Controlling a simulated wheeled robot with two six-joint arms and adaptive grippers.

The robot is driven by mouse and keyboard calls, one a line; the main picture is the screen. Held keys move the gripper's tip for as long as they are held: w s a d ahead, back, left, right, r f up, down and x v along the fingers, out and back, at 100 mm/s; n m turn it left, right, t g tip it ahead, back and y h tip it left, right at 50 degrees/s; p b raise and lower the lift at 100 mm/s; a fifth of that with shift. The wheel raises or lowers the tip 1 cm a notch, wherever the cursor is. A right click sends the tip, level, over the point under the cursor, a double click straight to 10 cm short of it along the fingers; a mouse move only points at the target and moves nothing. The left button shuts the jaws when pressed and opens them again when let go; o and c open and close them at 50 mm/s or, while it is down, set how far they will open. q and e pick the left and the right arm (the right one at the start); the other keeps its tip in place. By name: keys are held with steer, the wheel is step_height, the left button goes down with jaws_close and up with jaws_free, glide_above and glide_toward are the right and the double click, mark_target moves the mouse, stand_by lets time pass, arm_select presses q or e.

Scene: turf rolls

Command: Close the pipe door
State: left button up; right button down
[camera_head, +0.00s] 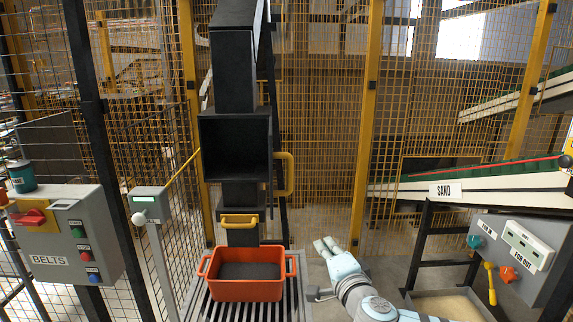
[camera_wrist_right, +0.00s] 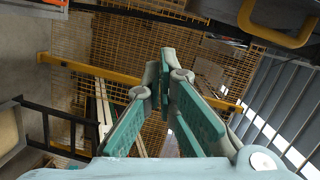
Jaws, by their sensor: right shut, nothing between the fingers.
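The black pipe (camera_head: 234,75) stands upright at the centre of the head view. Its square box has a dark opening (camera_head: 236,148) facing me, so its door stands open. A yellow handle (camera_head: 284,173) sticks out at the right side of the opening; the door panel itself is seen almost edge-on. A second yellow handle (camera_head: 240,221) is lower on the pipe. My right gripper (camera_head: 327,245) is below and right of the door handle, apart from it. In the right wrist view its fingers (camera_wrist_right: 164,75) are together and empty. A yellow handle (camera_wrist_right: 280,25) shows at upper right there. My left gripper is out of view.
An orange bin (camera_head: 246,286) sits on rollers (camera_head: 198,306) below the pipe. A grey BELTS box (camera_head: 66,235) is at left, a lever panel (camera_head: 520,258) at right. A SAND conveyor (camera_head: 480,190) and yellow mesh fence stand behind. Space between pipe and SAND stand is fairly open.

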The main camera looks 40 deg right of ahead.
steer(key=s+a+r+m+t+y, duration=0.15)
steer(key=a+r, duration=0.25)
steer(key=r, duration=0.4)
arm_select(q)
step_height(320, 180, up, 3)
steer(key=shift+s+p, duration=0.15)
steer(key=shift+p, duration=0.55)
arm_select(e)
steer(key=w, duration=1.2)
steer(key=shift+d+f, duration=0.35)
steer(key=shift+f, duration=0.05)
steer(key=shift+m+h, duration=0.25)
steer(key=shift+h, duration=0.2)
